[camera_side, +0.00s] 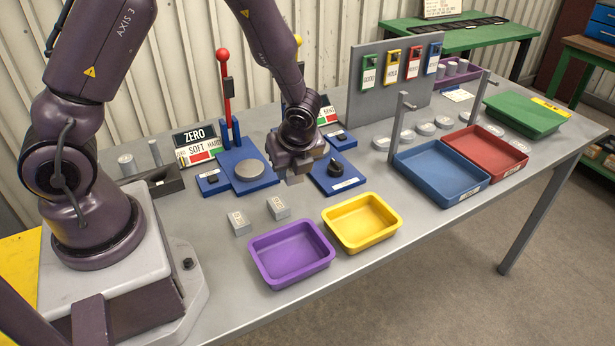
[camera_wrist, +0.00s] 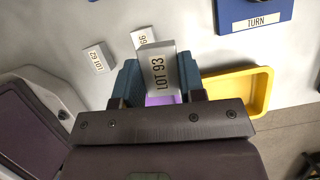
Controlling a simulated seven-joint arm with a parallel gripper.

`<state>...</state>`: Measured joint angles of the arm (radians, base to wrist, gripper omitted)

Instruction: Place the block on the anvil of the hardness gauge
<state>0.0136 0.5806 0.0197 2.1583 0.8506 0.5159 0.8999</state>
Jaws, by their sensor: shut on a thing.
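My gripper (camera_wrist: 158,85) is shut on a grey block labelled LOT 93 (camera_wrist: 158,72). In the side view my gripper (camera_side: 294,176) holds the block (camera_side: 294,180) above the table, right of the hardness gauge (camera_side: 244,184). The gauge has a blue base, a red lever (camera_side: 226,85) and a sign reading ZERO, SOFT and HARD (camera_side: 198,145). Its anvil looks like the round grey disc (camera_side: 250,170), which is bare. The gauge is not seen in the wrist view. Two other labelled grey blocks (camera_side: 239,223) (camera_side: 278,208) rest on the table.
A blue unit with a black knob (camera_side: 335,174) stands right of my gripper. A purple tray (camera_side: 292,253) and a yellow tray (camera_side: 361,222) lie in front. Blue (camera_side: 440,172) and red (camera_side: 485,150) trays stand further right, with a grey upright panel (camera_side: 370,95) behind.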

